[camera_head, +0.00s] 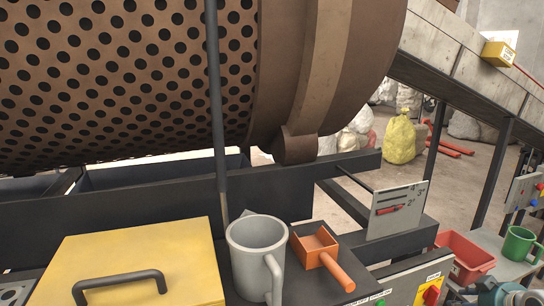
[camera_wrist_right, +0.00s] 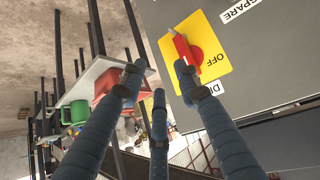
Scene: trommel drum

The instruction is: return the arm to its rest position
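In the right wrist view my right gripper (camera_wrist_right: 158,78) has its dark blue fingers spread, with nothing held between them. A red rotary switch (camera_wrist_right: 186,52) on a yellow plate marked OFF lies just beyond the fingertips; I cannot tell whether one finger touches it. In the head view this switch (camera_head: 431,295) is on the grey panel at the bottom right. Part of my right gripper (camera_head: 505,293) shows at the bottom edge, to the right of the switch. My left arm and gripper are not in view.
The perforated drum (camera_head: 130,75) fills the upper left. A yellow lid (camera_head: 140,260), a grey mug (camera_head: 256,245) and an orange scoop (camera_head: 318,252) are in front. A red bin (camera_head: 462,252) and green mug (camera_head: 518,243) stand at right, near my right gripper.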

